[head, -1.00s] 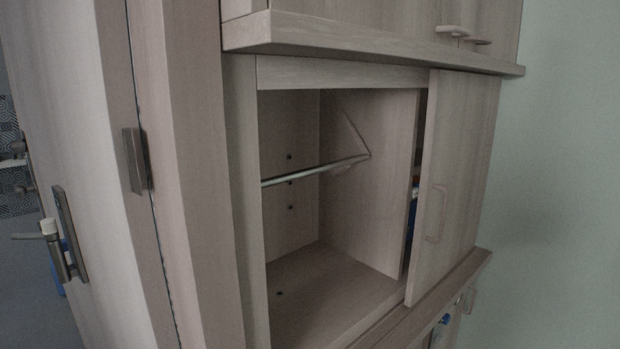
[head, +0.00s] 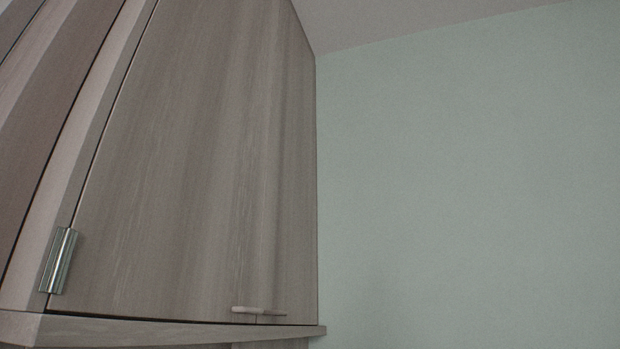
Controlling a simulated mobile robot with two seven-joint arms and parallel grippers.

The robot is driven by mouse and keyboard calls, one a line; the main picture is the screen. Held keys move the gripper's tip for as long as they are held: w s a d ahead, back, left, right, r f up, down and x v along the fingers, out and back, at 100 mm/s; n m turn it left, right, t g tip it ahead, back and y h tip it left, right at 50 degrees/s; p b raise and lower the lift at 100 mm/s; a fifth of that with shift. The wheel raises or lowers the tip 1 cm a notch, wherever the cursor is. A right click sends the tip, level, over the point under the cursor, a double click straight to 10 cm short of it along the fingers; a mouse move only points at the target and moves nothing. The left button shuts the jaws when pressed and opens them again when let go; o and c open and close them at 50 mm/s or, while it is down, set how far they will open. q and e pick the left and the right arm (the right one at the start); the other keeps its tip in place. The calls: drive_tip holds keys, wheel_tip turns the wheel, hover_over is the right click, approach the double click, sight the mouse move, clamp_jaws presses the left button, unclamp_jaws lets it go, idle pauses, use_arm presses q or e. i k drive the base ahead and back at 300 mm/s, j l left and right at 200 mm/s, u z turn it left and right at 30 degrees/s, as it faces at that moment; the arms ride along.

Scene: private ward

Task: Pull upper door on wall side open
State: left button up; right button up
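The upper cabinet of light wood grain fills the left half of the head view. Its wide left door (head: 165,170) is shut flush. The wall-side upper door (head: 295,220) is the narrow-looking panel at the right, beside the green wall, and it also looks shut. The seam between the two doors is faint. A small pale handle (head: 275,313) sits low on the wall-side door, close to the other door's handle (head: 243,309). Neither of my grippers is in view.
A ledge (head: 130,329) runs under the upper doors. A metal hinge (head: 58,261) is at the lower left. The plain pale green wall (head: 470,180) fills the right side, with the ceiling (head: 400,22) above. No loose objects show.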

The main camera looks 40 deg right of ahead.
sight(287, 292)
drive_tip(key=k+l+z, duration=0.1)
drive_tip(key=k+z, duration=0.35)
drive_tip(key=k+l+z, duration=0.3)
drive_tip(key=z, duration=0.15)
drive_tip(key=i+l+u, duration=0.1)
drive_tip(key=u, duration=0.3)
drive_tip(key=l+u, duration=0.1)
drive_tip(key=u, duration=0.35)
drive_tip(key=i+l+u, duration=0.1)
drive_tip(key=u, duration=0.3)
drive_tip(key=i+l+u, duration=0.1)
drive_tip(key=l+u, duration=0.15)
drive_tip(key=l, duration=0.2)
drive_tip(key=l+u, duration=0.2)
drive_tip(key=l, duration=0.25)
drive_tip(key=i+l, duration=0.1)
drive_tip(key=l, duration=0.7)
drive_tip(key=i+l+u, duration=0.15)
drive_tip(key=l, duration=1.45)
drive_tip(key=i+u, duration=0.05)
drive_tip(key=i, duration=0.05)
